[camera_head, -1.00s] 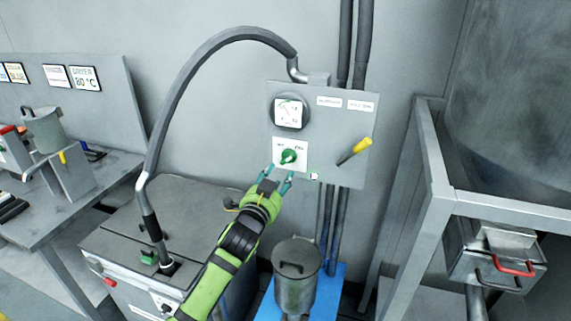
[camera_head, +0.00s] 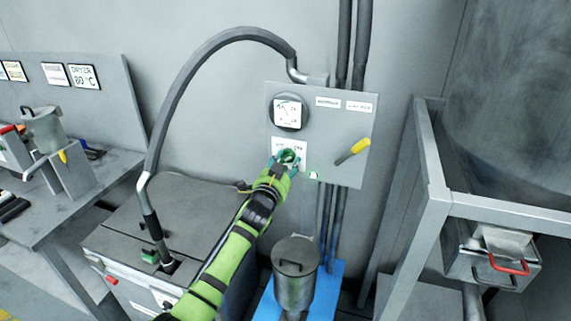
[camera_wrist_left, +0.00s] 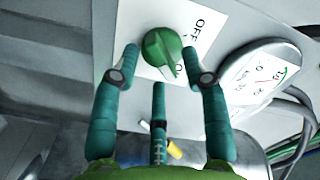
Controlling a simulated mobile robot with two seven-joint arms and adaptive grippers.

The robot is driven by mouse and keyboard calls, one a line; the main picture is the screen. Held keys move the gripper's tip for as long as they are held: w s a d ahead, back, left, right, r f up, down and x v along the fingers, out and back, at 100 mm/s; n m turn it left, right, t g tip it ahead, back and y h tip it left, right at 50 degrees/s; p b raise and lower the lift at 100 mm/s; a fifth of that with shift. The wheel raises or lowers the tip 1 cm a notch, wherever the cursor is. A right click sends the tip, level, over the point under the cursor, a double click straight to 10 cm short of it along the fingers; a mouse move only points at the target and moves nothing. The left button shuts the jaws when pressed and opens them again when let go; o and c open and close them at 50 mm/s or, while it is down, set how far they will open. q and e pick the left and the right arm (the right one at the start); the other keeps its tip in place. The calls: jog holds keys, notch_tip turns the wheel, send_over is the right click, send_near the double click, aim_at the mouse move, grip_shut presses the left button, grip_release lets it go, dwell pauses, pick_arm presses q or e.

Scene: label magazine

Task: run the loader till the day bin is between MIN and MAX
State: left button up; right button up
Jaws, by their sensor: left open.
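A green rotary knob (camera_head: 287,156) sits on a white OFF-marked plate on the grey wall panel (camera_head: 340,115). My left gripper (camera_head: 286,165) is open at the knob. In the left wrist view the green knob (camera_wrist_left: 161,47) lies between and just beyond the spread fingertips of the gripper (camera_wrist_left: 163,65); I cannot tell whether they touch it. A round gauge (camera_head: 288,113) is above the knob, and it also shows in the left wrist view (camera_wrist_left: 257,80). A lidded grey canister (camera_head: 296,272) stands below on a blue base. My right gripper is not in view.
A yellow-handled lever (camera_head: 354,151) sticks out right of the knob. A grey cabinet (camera_head: 150,225) with a curved hose (camera_head: 172,105) stands left. A metal frame (camera_head: 440,190) with a red-handled drawer (camera_head: 505,265) is at right.

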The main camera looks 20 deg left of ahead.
pick_arm(q)
grip_shut()
jog(key=shift+n, duration=0.3)
jog(key=n, duration=0.3)
jog(key=shift+r+n, duration=0.15)
jog(key=shift+n, duration=0.15)
jog(key=n, duration=0.4)
jog(key=shift+a+r+n, duration=0.1)
jog(key=shift+r+n, duration=0.05)
jog(key=shift+n, duration=0.15)
jog(key=n, duration=0.4)
jog(key=shift+a+p, duration=0.1)
jog(key=shift+p, duration=0.3)
jog(key=n, duration=0.5)
jog(key=shift+a, duration=0.15)
grip_release()
